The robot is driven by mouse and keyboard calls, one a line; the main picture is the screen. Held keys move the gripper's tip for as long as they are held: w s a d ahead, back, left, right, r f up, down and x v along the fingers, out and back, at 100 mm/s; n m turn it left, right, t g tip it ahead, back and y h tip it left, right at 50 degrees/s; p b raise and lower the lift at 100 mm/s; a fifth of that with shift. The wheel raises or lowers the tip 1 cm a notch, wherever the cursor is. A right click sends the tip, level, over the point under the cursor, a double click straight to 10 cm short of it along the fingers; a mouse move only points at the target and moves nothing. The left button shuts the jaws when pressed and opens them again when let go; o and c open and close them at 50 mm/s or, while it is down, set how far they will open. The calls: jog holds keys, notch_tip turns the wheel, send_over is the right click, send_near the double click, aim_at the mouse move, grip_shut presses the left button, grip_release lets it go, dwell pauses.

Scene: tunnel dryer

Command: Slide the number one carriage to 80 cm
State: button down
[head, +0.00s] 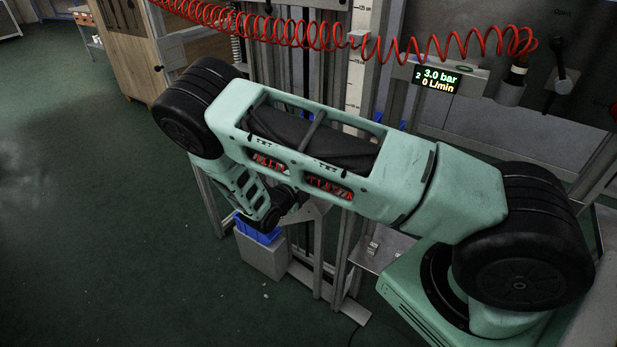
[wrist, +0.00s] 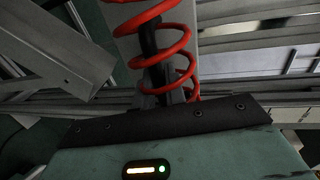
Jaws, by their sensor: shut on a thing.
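My gripper shows in the wrist view (wrist: 155,50) as dark fingers rising from a black plate, with a red coil across them. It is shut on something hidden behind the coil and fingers. In the head view my arm covers the middle, and the gripper tips cannot be made out there. A white scale strip (head: 354,85) runs up an upright of the metal frame beyond my arm; its figures are too small to read. I cannot make out the number one carriage or its number for certain.
A red coiled hose (head: 285,29) hangs across the top, above my arm. A display (head: 437,79) reads 3.0 bar and 0 L/min. A blue bin (head: 257,229) sits on a grey box (head: 262,258) below my arm. The green floor at left is open.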

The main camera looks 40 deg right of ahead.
jog(key=shift+s+a+f, duration=0.15)
jog(key=shift+f, duration=0.3)
jog(key=c, duration=1.5)
grip_release()
jog(key=shift+c, duration=0.2)
jog(key=shift+r, duration=0.1)
jog(key=b+v, duration=0.2)
jog(key=v, duration=1.5)
jog(key=shift+a, duration=0.15)
jog(key=shift+r, duration=0.1)
